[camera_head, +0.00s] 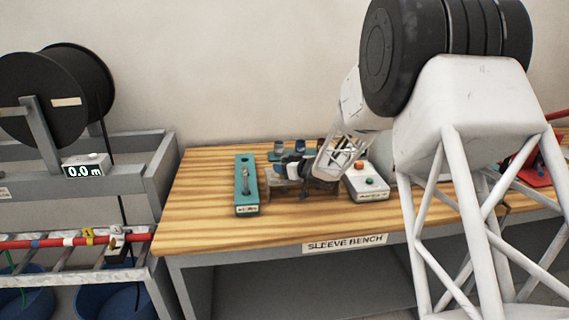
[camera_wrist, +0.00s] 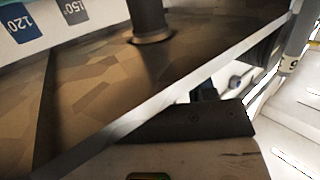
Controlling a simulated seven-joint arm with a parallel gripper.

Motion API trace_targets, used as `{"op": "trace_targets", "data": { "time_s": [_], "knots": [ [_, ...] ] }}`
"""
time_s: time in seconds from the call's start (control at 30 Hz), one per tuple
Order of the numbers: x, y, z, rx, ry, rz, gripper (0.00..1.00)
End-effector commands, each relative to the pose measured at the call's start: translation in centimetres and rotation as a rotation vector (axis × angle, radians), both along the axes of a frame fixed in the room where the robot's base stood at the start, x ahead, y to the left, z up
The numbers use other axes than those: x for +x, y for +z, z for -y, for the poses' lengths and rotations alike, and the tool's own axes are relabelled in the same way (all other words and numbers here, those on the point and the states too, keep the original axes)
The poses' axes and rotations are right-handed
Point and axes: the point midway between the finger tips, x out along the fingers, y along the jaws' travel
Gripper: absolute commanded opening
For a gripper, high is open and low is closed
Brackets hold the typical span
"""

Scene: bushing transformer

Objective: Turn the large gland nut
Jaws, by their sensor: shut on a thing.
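My gripper (camera_head: 308,178) is low over the middle of the wooden bench, reaching leftward beside a grey-brown block (camera_head: 279,188). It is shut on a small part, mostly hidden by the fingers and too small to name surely. I cannot clearly make out the large gland nut in either view. In the wrist view a broad dark gripper part (camera_wrist: 195,122) fills the lower middle. Beyond it, a dark upright cylinder (camera_wrist: 149,18) stands on a brown patterned surface (camera_wrist: 100,85).
A teal fixture (camera_head: 247,205) with an upright metal post stands left of the gripper. A white button box (camera_head: 368,194) is close on its right. Several small cylinders stand behind, including one (camera_head: 300,147). The bench's left part (camera_head: 195,200) is clear. A label marked 120 (camera_wrist: 23,24) shows in the wrist view.

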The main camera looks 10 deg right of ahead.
Motion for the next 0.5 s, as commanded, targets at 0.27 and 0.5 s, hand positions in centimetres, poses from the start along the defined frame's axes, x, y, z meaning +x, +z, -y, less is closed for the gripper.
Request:
{"op": "trace_targets", "data": {
  "time_s": [0.27,0.5],
  "knots": [
    [-0.46,-1.06,-0.49,0.001,0.040,-0.015,0.29],
    [-0.46,-1.19,-0.47,0.001,0.051,-0.016,0.29]
  ]
}}
